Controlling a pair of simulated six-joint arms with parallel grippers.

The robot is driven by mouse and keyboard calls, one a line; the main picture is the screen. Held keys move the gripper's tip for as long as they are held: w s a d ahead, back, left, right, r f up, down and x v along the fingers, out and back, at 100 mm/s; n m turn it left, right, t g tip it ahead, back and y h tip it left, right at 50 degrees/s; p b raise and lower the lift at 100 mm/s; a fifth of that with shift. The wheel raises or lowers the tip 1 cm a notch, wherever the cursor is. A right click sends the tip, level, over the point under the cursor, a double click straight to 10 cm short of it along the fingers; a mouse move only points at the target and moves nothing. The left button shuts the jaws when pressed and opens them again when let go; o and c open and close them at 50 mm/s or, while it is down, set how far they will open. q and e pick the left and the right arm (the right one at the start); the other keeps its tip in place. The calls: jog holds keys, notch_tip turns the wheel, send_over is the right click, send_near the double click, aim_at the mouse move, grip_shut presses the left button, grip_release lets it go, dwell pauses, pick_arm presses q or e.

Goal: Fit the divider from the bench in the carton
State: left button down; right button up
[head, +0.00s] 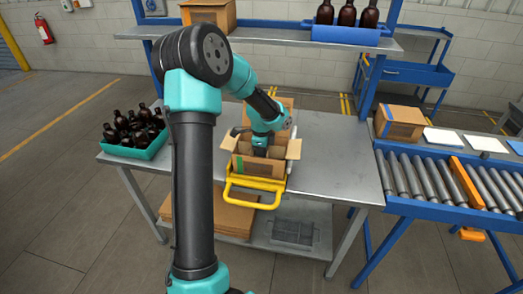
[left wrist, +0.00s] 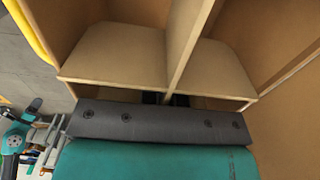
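The open carton (head: 244,165) stands on the grey bench (head: 335,150), its flaps folded out, inside a yellow frame (head: 255,183). My left gripper (head: 260,151) points down into the carton's opening, and the carton walls hide its fingertips in the head view. In the left wrist view, the tan divider (left wrist: 186,35) shows as crossing panels close to the gripper. The dark fingers (left wrist: 166,98) sit on either side of its middle panel and seem shut on it. Carton walls (left wrist: 285,30) surround it. How deep the divider sits cannot be told. My right gripper is not identifiable.
A teal crate (head: 140,153) of several brown bottles stands at the bench's left end. A blue roller conveyor (head: 440,180) with a closed box (head: 400,122) is at the right. A shelf (head: 290,36) spans above the bench. The bench's right part is clear.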

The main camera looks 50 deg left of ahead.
pick_arm(q)
jog(key=shift+f, duration=1.9)
jog(key=c, duration=1.3)
grip_release()
notch_tip(320, 180, up, 18)
jog(key=shift+f, duration=0.25)
